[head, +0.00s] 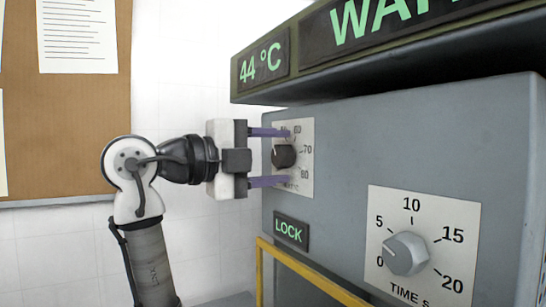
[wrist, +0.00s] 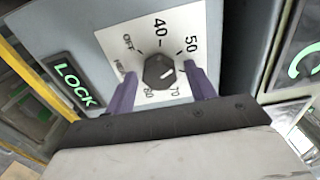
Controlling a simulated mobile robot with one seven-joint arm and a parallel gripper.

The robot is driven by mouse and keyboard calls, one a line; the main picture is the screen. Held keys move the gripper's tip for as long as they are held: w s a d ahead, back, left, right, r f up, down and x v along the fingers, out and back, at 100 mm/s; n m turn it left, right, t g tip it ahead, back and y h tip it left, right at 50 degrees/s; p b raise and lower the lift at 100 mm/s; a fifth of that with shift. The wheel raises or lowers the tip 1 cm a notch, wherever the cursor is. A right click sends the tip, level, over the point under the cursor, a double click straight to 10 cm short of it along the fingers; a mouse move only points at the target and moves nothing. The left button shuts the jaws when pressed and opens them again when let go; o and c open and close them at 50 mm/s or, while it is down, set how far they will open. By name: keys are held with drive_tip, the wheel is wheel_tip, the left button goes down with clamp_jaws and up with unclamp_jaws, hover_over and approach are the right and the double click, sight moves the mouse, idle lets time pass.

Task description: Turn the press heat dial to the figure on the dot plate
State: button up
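The heat dial (head: 284,156) is a dark knob on a white scale plate (head: 306,154) on the grey press. In the wrist view the dial (wrist: 157,70) shows with figures 40, 50, 70 and 80 and OFF; the 60 is hidden there. Where its pointer aims I cannot tell for sure. My gripper (head: 274,157) is open, with one purple finger above the dial and one below it in the head view. In the wrist view the fingers of my gripper (wrist: 164,88) stand either side, apart from the knob. No dot plate is in view.
A green display (head: 262,62) reads 44 °C beside a larger, cut-off WAR sign (head: 385,20). A time dial (head: 405,254), a LOCK sign (head: 291,231) and a yellow bar (head: 300,272) are on the press front. A cork board (head: 80,120) with papers hangs at left.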

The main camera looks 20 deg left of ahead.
drive_tip(key=b+v, duration=0.3)
drive_tip(key=v, duration=1)
drive_tip(key=shift+s+a, duration=0.25)
drive_tip(key=shift+s, duration=0.05)
